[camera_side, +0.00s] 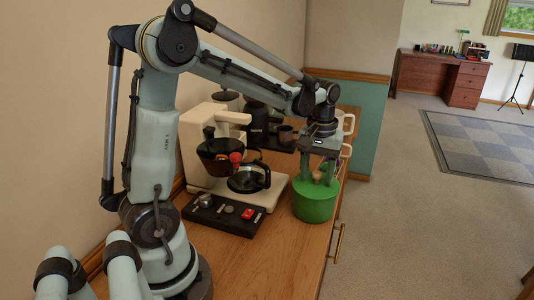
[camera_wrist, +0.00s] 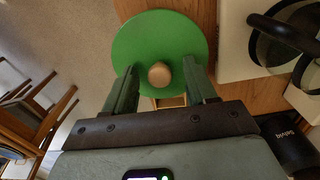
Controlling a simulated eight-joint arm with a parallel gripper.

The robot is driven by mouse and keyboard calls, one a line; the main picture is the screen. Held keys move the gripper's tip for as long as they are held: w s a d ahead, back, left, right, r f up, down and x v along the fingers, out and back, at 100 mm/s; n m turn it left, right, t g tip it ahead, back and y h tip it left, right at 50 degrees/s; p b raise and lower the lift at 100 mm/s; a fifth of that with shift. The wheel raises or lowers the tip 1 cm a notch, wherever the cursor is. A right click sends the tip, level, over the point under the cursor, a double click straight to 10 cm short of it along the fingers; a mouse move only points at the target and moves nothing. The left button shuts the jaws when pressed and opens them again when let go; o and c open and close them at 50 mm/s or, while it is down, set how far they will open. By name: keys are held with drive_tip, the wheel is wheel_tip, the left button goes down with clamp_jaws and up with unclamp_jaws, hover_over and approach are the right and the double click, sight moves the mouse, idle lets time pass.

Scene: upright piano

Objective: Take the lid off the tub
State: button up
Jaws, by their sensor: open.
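The green tub (camera_side: 315,208) stands on the wooden counter, near its right edge. Its round green lid (camera_wrist: 160,38) is on it, with a round wooden knob (camera_wrist: 159,74) in the middle. My gripper (camera_side: 317,177) points down over the lid, and its fingers stand either side of the knob. In the wrist view my open gripper (camera_wrist: 161,78) shows a gap between each finger and the knob.
A cream coffee maker (camera_side: 197,150) with a glass carafe (camera_side: 248,177) stands left of the tub. A dark panel with knobs and a red switch (camera_side: 222,213) lies in front of it. Mugs and a dark container (camera_side: 256,120) stand behind.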

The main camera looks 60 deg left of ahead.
drive_tip(key=shift+f, duration=0.15)
clamp_jaws()
idle(0.4)
